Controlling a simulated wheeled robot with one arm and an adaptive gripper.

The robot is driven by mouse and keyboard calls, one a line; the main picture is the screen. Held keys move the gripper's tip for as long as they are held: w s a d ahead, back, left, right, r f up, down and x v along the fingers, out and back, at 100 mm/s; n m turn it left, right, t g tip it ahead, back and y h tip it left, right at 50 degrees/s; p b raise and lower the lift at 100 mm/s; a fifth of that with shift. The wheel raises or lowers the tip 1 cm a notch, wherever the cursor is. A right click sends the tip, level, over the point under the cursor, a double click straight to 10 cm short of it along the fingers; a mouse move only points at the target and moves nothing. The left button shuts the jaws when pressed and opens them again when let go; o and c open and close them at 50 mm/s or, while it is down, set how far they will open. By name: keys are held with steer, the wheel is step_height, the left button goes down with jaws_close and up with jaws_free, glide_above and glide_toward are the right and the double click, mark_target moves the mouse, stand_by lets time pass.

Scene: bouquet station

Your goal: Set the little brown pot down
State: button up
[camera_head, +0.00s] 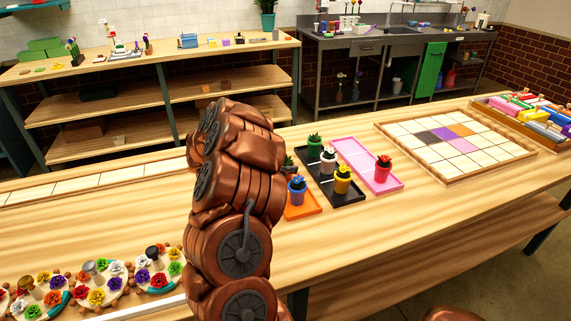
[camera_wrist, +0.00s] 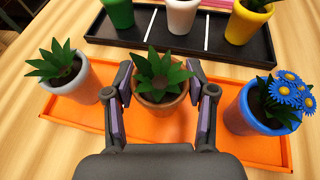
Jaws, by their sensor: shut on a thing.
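The little brown pot (camera_wrist: 160,109) holds a spiky green plant and stands upright between the fingers of my gripper (camera_wrist: 160,88), which is shut on its sides. It is over the middle of the orange tray (camera_wrist: 84,118), between a pale grey pot (camera_wrist: 80,82) on the left and a blue pot (camera_wrist: 250,110) with blue flowers on the right. I cannot tell whether its base touches the tray. In the head view my arm hides my gripper and most of the orange tray (camera_head: 303,211); the blue pot (camera_head: 297,191) shows at the tray's right.
A black tray (camera_wrist: 140,38) behind holds green, white and yellow pots. A pink tray (camera_head: 352,152) carries a red pot (camera_head: 382,168). A tiled board (camera_head: 400,131) lies farther right. Flower wreaths (camera_head: 100,285) lie at the front left.

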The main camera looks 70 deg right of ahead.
steer(key=shift+f+b, duration=0.25)
steer(key=shift+b, duration=0.05)
steer(key=o, duration=1.5)
steer(key=shift+c, duration=0.2)
steer(key=shift+r, duration=0.1)
steer(key=shift+r+p, duration=0.2)
steer(key=shift+p, duration=0.2)
steer(key=shift+w+a+f+b, duration=0.1)
steer(key=shift+w+a+b, duration=0.15)
steer(key=shift+b, duration=0.05)
steer(key=b+v, duration=0.3)
steer(key=v, duration=0.8)
steer(key=shift+a, duration=0.2)
steer(key=shift+w, duration=0.1)
